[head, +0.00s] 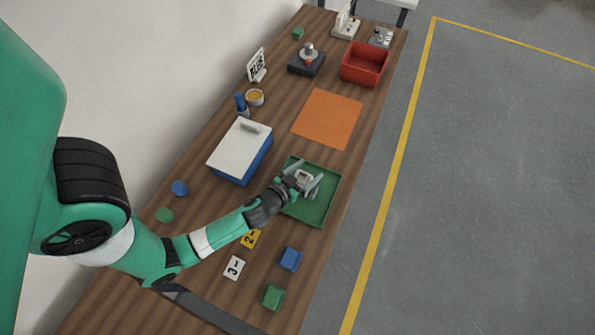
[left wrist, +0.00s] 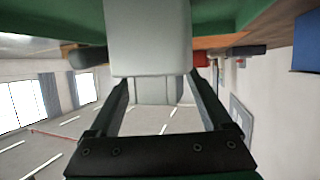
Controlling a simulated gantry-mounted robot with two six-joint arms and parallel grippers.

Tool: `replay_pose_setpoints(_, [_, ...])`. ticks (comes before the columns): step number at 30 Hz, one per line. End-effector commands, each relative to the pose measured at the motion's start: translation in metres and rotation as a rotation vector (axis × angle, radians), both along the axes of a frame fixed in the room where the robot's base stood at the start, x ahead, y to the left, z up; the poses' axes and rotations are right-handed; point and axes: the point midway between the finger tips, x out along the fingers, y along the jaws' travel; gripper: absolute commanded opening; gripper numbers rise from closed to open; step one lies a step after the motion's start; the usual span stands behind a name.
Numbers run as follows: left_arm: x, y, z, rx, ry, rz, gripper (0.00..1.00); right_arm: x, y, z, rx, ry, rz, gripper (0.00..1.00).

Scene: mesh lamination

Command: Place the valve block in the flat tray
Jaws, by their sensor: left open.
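The flat tray is a green, low-walled tray (head: 318,216) near the right edge of the bench in the head view. A light grey block, which I take as the valve block (head: 304,177), is over or in the tray; whether it rests on the floor cannot be told. My left gripper (head: 308,180) is open, with its fingers around the block's sides. In the left wrist view the pale block (left wrist: 150,38) fills the top middle between the fingers, with green behind it. Part of the tray is hidden by my left gripper. My right gripper is not in view.
A blue box with a white lid (head: 240,147) stands left of the tray. An orange mat (head: 328,118) and red bin (head: 365,64) lie beyond it. Nearer are a blue block (head: 290,259), a green block (head: 273,297) and number cards (head: 234,267). The bench's right edge is close to the tray.

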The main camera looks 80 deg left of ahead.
Motion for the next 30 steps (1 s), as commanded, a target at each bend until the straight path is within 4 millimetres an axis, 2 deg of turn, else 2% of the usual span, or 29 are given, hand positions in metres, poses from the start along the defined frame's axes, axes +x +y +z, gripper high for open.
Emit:
replay_pose_setpoints(12, [-0.072, -0.053, 0.031, 0.0, 0.003, -0.012, 0.83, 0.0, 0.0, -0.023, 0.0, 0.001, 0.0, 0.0])
replay_pose_setpoints(19, [-0.088, -0.062, 0.041, 0.0, 0.003, -0.004, 0.83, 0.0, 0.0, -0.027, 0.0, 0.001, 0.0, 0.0])
replay_pose_setpoints(30, [-0.09, -0.062, 0.043, 0.001, -0.001, 0.001, 0.83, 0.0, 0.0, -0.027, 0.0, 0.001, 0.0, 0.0])
